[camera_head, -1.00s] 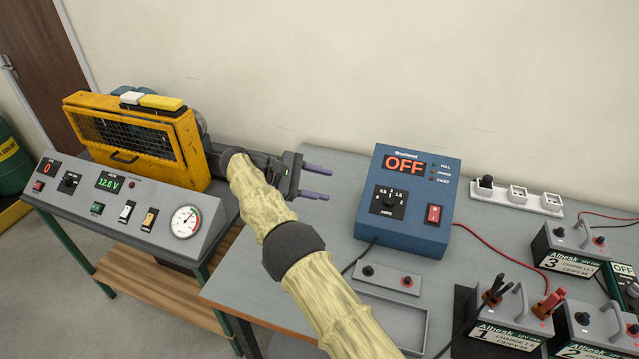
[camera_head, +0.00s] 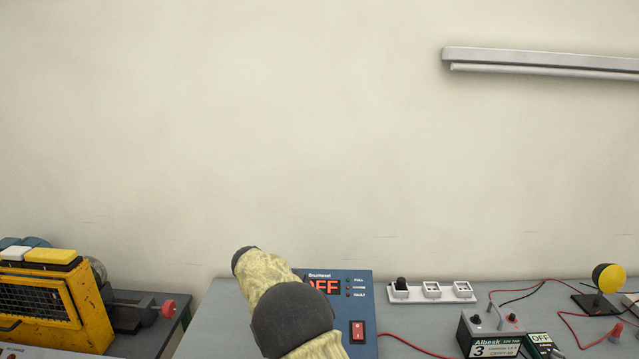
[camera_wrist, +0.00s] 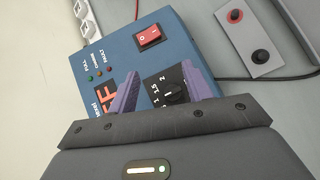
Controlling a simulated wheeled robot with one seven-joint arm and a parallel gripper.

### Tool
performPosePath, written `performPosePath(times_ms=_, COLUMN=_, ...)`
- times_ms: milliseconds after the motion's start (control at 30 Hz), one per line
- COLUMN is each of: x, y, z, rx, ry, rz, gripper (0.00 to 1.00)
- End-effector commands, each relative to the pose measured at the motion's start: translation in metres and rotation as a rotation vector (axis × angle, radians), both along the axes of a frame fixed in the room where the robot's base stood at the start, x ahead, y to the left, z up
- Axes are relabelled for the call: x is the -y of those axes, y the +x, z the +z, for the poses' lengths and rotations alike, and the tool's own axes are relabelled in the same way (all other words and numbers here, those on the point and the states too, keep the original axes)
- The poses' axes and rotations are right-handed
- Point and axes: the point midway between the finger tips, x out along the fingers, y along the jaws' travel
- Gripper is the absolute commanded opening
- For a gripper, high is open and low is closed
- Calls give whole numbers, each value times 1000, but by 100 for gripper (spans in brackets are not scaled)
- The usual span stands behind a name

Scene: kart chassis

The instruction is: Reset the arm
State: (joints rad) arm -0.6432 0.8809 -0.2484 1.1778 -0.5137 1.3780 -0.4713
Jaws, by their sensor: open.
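My gripper (camera_wrist: 165,92) shows in the wrist view with its two purple fingers apart and nothing between them. It is over the blue charger box (camera_wrist: 150,62), whose black dial and red switch lie just beyond the fingers. I cannot tell how far the fingertips are from the box. In the head view my arm, in a pale yellow sleeve, rises from the bottom edge and partly covers the blue charger box (camera_head: 345,305) and its red display. The gripper itself is not visible in the head view.
A yellow caged machine (camera_head: 65,305) stands at the left. A white socket strip (camera_head: 432,291), a battery marked 3 (camera_head: 490,335) and a yellow round-headed device (camera_head: 607,278) are on the grey bench at right. A light fixture (camera_head: 545,62) hangs on the bare wall.

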Motion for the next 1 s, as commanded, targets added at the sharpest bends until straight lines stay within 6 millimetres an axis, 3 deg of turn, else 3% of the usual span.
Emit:
performPosePath(times_ms=33, x=19, y=-6, z=4, rx=6, ry=52, rz=-40, gripper=50)
performPosePath(times_ms=100, x=37, y=-15, z=4, rx=18, ry=123, rz=-90, gripper=50)
performPosePath(times_ms=400, x=101, y=-76, z=8, rx=111, ry=411, rz=-335, gripper=50)
performPosePath(times_ms=700, x=141, y=-158, z=14, rx=259, ry=648, rz=-616, gripper=50)
performPosePath(times_ms=1000, x=165, y=-247, z=15, rx=450, ry=807, rz=-901, gripper=50)
